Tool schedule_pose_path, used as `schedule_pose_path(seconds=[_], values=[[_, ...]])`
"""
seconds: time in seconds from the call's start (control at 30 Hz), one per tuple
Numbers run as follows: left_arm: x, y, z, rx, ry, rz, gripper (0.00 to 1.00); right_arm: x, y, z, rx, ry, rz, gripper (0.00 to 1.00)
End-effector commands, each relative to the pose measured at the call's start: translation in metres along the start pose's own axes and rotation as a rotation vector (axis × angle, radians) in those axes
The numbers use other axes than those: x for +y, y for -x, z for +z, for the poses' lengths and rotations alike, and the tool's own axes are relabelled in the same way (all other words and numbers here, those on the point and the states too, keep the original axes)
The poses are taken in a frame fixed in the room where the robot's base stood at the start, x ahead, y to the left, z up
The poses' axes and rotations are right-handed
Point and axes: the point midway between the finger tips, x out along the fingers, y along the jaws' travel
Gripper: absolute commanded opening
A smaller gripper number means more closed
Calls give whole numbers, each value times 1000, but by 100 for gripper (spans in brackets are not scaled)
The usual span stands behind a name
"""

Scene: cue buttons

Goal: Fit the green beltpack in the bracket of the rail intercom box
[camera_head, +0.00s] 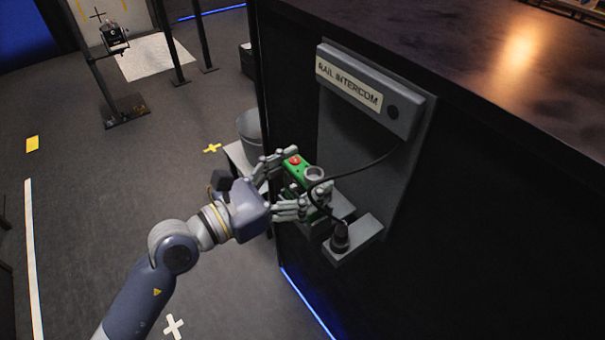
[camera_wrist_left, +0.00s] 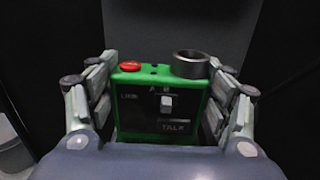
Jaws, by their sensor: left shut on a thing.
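The green beltpack (camera_head: 298,174) has a red button and a round grey socket on top. It is between the fingers of my left gripper (camera_head: 289,184), which is shut on it in front of the rail intercom box. In the left wrist view the beltpack (camera_wrist_left: 161,103) stands upright, its dark face with a switch and the word TALK toward me, fingers on both sides. The rail intercom box (camera_head: 367,90) is on the dark panel. Below it is a grey bracket (camera_head: 343,205), partly hidden by the beltpack and fingers; I cannot tell whether the beltpack touches it. My right gripper is not in view.
A black cable (camera_head: 372,165) runs from the box down past the beltpack to a black connector (camera_head: 340,236) on a grey ledge (camera_head: 362,240). A grey bucket (camera_head: 249,130) stands behind my gripper. The floor at left is mostly clear.

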Motion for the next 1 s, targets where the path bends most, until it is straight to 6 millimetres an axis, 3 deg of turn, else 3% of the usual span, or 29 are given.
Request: schedule_pose_path(seconds=[1.0], values=[[0, 0, -22, -2, -1, 0, 41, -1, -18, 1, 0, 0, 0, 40]])
